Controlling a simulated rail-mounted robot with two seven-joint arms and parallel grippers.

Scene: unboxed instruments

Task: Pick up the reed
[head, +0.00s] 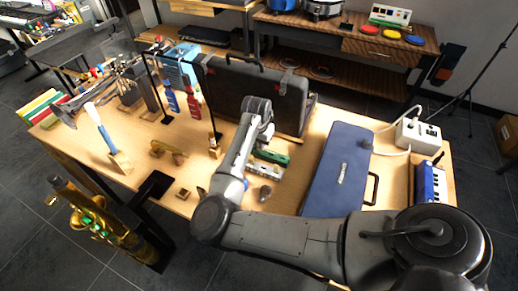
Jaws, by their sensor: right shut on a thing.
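My right arm reaches in from the lower right, over the table (330,115). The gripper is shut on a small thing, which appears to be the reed. The fingertips and the reed are too small and too covered to make out clearly. No other reed shows on the table. My left gripper is not in view.
The black case (235,90) stands behind my gripper. Green harmonica-like pieces (270,157) lie just in front. A blue case (338,165) lies right, beside a white power box (418,135). Red and blue bottles (193,103) stand left. A brass saxophone (110,220) is off the front edge.

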